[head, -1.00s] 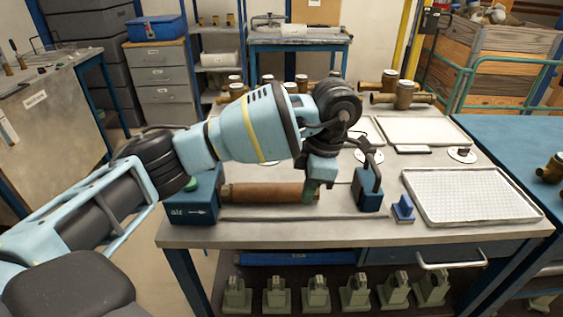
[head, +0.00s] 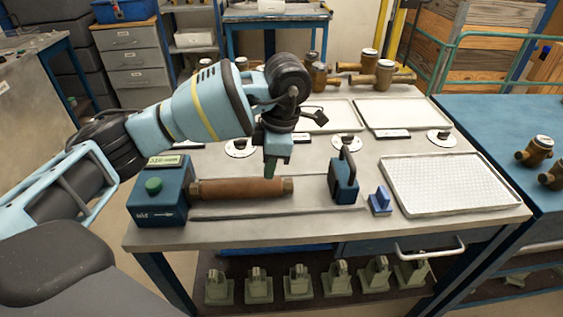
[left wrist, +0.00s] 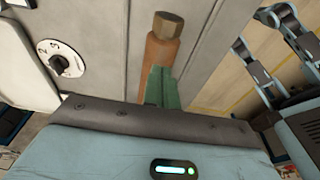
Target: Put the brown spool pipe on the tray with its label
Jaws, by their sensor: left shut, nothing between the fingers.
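The brown spool pipe (head: 235,189) lies level on the bench, its left end against or close to the blue air box (head: 160,195). My left gripper (head: 270,172) is shut and empty, pointing down just above or behind the pipe's right part. In the left wrist view, the green fingers (left wrist: 160,88) overlap the pipe (left wrist: 162,52); contact cannot be told. Two plain white trays stand at the back: one at right (head: 428,124), one partly behind my wrist (head: 352,124). Small dark label plates (head: 393,135) lie before them; their writing is unreadable. My right gripper is not in view.
A blue block with a dark handle (head: 344,182) and a small blue stand (head: 380,201) are right of the pipe. A white mesh tray (head: 445,185) lies at front right. Brass meters (head: 384,75) stand behind the trays. White discs (head: 347,142) dot the bench.

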